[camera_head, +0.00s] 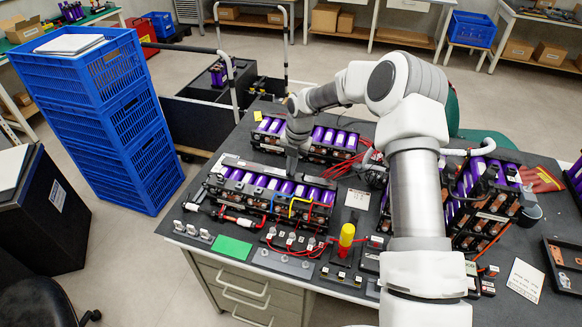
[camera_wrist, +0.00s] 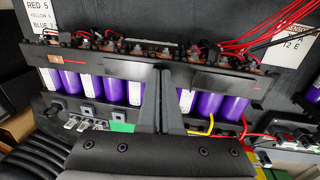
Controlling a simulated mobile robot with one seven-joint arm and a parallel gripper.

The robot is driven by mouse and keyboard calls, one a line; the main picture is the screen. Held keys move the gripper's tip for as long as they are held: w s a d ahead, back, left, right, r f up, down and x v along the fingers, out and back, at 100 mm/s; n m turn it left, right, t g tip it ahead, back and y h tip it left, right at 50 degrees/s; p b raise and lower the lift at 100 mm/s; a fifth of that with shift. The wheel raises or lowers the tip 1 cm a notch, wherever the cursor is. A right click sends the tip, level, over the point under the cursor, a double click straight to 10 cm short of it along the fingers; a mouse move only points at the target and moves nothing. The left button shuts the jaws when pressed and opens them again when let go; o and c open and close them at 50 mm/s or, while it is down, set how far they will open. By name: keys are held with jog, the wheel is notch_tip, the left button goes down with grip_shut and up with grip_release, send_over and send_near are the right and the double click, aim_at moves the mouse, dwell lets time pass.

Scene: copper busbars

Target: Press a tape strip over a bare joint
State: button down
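A battery pack (camera_head: 270,189) with purple cells, copper-coloured joints and a black frame stands near the table's front left; it fills the middle of the wrist view (camera_wrist: 205,105). My gripper (camera_head: 292,168) points down at the pack's rear edge. Its dark fingers show together in the wrist view (camera_wrist: 170,125), in front of the pack. I see no tape between them; contact with the pack cannot be told. Copper joints (camera_wrist: 120,47) line the pack's top; which one is bare is unclear. Several pale tabs (camera_head: 191,231), possibly tape strips, stand at the front left corner.
A green pad (camera_head: 231,247), a yellow-topped tool (camera_head: 346,238) and small blocks with red wires (camera_head: 300,238) crowd the front edge. Blue crates (camera_head: 110,110) stand left of the table.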

jog(key=shift+f, duration=0.1)
jog(key=c, duration=1)
grip_release()
jog(key=shift+d, duration=0.1)
jog(key=r, duration=0.5)
jog(key=d+r, duration=0.1)
jog(key=r, duration=0.5)
jog(key=s+d+r+p, duration=0.1)
jog(key=r, duration=0.5)
jog(key=shift+r, duration=0.2)
